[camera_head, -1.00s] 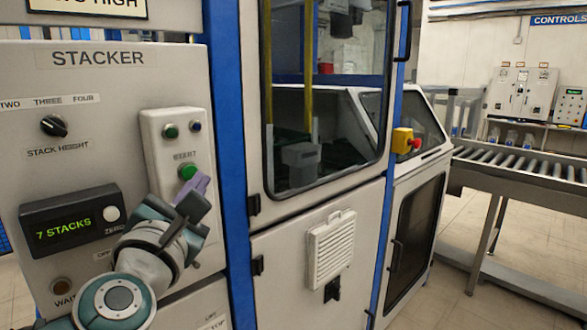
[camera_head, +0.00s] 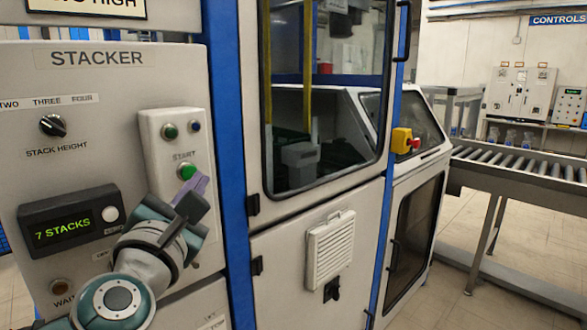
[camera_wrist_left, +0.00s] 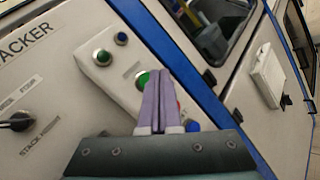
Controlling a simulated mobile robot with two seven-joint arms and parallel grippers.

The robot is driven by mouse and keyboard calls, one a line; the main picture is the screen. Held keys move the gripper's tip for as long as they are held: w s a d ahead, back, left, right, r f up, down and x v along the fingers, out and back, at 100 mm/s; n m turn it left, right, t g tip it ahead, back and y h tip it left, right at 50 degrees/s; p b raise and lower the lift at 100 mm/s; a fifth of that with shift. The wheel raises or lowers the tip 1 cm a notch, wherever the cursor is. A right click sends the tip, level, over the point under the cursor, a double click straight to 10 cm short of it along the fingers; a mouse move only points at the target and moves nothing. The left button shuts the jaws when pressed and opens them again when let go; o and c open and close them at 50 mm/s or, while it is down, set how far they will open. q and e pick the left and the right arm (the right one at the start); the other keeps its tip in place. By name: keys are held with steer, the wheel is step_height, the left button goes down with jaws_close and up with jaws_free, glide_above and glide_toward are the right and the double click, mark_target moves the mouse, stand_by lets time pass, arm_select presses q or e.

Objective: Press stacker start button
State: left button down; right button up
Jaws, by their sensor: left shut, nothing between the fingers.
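The green start button (camera_head: 187,171) sits under the START label on a raised pale button box (camera_head: 155,150) on the stacker panel. It also shows in the wrist view (camera_wrist_left: 142,79), partly covered by the fingers. My left gripper (camera_head: 200,185) is shut and empty, its purple fingertips together at the lower right edge of the button. In the wrist view the fingertips (camera_wrist_left: 158,72) overlap the button's right side. I cannot tell whether they touch it. My right gripper is not in view.
Above the start button are a green button (camera_head: 170,131) and a blue button (camera_head: 195,126). To the left are the stack height knob (camera_head: 53,125) and a display (camera_head: 68,226) reading 7 STACKS. A yellow box with a red button (camera_head: 403,141) and a roller conveyor (camera_head: 530,168) stand to the right.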

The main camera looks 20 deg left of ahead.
arm_select(q)
steer(key=shift+a, duration=0.1)
steer(key=shift+w+a, duration=0.2)
steer(key=shift+a, duration=0.15)
